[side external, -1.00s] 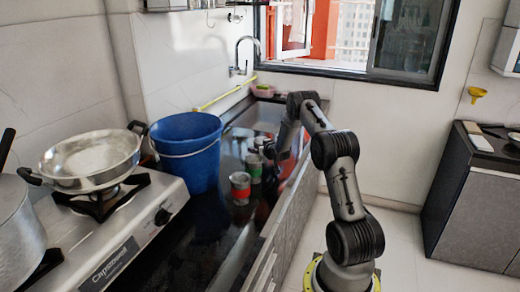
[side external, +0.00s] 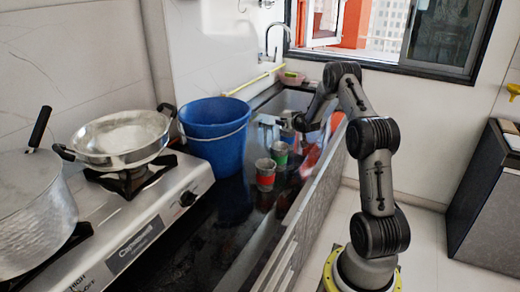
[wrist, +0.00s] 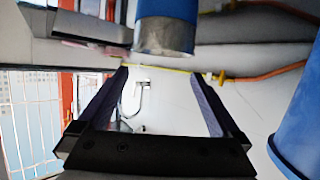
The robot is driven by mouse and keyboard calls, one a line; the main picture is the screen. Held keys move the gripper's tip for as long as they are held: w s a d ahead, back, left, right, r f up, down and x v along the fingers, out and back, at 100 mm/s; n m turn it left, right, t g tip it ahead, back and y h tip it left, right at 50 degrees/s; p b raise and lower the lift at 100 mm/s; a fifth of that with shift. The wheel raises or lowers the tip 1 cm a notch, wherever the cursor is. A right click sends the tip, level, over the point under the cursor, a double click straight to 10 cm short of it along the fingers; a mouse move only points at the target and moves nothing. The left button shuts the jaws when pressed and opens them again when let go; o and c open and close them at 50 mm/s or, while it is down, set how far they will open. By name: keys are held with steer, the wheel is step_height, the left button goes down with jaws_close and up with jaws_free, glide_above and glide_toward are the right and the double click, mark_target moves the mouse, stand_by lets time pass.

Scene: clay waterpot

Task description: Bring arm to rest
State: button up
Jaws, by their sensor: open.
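My gripper (side external: 266,121) is raised over the far part of the dark counter, behind the cups and near the sink. In the wrist view my gripper (wrist: 156,76) has its two fingers wide apart with nothing between them. A metal cup with a red band (side external: 265,180), one with a green band (side external: 280,155) and one with a blue band (side external: 288,135) stand in a row on the counter. The blue-banded cup is partly hidden by my arm. A blue-banded cup (wrist: 166,22) also shows beyond the fingertips in the wrist view, apart from them.
A blue bucket (side external: 215,135) stands left of the cups; it also shows in the wrist view (wrist: 298,130). A stove (side external: 150,195) with a metal pan (side external: 122,138) and a large pot (side external: 35,210) is at left. A faucet (side external: 270,42) rises behind the sink. A window is behind my arm.

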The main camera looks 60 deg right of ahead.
steer(key=w+a+r+n+t+y, duration=0.1)
steer(key=w+a+r+n+t, duration=0.1)
steer(key=w+a+r, duration=0.6)
steer(key=w+a+r+n+t, duration=0.1)
steer(key=w+a+r+t, duration=0.3)
steer(key=r, duration=0.6)
steer(key=s+a+r+n+y, duration=0.1)
steer(key=a+r+y, duration=0.1)
steer(key=a+r, duration=0.6)
steer(key=s+a+r+n+y, duration=0.15)
steer(key=a+r, duration=0.25)
steer(key=a, duration=0.8)
steer(key=s+a+r+n+g+y, duration=0.1)
steer(key=s+a+n+y, duration=0.25)
steer(key=s+a, duration=1.15)
steer(key=s+a+f+g+y, duration=0.1)
steer(key=s+a+f+g, duration=0.2)
steer(key=s+f, duration=0.4)
steer(key=s+a+f+g+y, duration=0.1)
steer(key=s+a+f+g, duration=0.3)
steer(key=s+f, duration=0.4)
steer(key=s+g, duration=0.1)
steer(key=s, duration=0.2)
steer(key=shift+s+f+n, duration=0.15)
steer(key=shift+s+n, duration=0.15)
steer(key=shift+s, duration=0.05)
